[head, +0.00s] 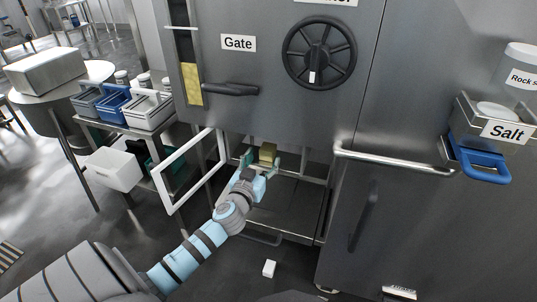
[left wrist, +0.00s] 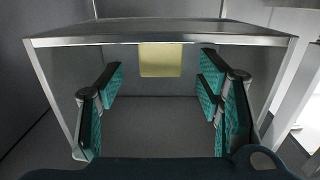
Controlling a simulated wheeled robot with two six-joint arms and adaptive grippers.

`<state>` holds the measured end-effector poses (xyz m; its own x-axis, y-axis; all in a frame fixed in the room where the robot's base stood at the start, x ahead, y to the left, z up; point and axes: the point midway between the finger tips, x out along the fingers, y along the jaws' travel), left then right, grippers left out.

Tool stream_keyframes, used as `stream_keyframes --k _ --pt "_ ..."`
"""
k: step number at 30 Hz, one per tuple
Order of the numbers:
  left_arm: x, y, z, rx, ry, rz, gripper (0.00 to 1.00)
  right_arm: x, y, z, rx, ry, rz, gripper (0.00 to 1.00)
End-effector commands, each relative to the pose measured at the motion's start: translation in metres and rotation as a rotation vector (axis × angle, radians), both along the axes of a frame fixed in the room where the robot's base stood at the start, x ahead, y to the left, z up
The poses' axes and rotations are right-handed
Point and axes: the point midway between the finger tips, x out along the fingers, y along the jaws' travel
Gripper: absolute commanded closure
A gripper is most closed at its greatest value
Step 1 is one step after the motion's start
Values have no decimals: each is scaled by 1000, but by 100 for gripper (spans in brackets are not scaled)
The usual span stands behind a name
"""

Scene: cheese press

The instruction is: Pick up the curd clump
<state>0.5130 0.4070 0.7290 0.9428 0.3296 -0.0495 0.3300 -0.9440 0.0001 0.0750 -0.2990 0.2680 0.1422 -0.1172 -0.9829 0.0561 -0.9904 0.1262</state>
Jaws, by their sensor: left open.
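The curd clump (head: 267,152) is a pale yellow block in the opening at the lower part of the metal machine. In the left wrist view the clump (left wrist: 161,60) is straight ahead, upper middle, with its top cut off by a metal edge. My left gripper (head: 261,163) reaches into the opening. In the left wrist view the gripper (left wrist: 160,88) has its teal-padded fingers spread to either side, with the clump beyond and between them. I see no contact. My right gripper is not in view.
A white-framed door (head: 187,172) stands open left of the opening. A metal frame edge (left wrist: 160,38) crosses above the fingers. A metal tray (head: 285,212) lies below. A small white block (head: 269,269) is on the floor. Salt container (head: 500,133) hangs at right.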

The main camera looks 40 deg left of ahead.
Motion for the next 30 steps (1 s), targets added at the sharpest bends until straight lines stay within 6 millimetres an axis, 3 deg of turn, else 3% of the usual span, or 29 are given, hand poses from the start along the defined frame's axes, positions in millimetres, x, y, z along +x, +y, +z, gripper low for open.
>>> stream_keyframes --k 9,17,26,30 --pt "47 17 0 -1 1 1 40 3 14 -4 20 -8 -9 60" --pt "53 19 0 -1 2 -1 42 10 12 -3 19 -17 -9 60" --pt "53 18 0 -1 2 -1 90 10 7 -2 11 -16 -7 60" --pt "53 18 0 -1 2 -1 93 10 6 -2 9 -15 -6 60"
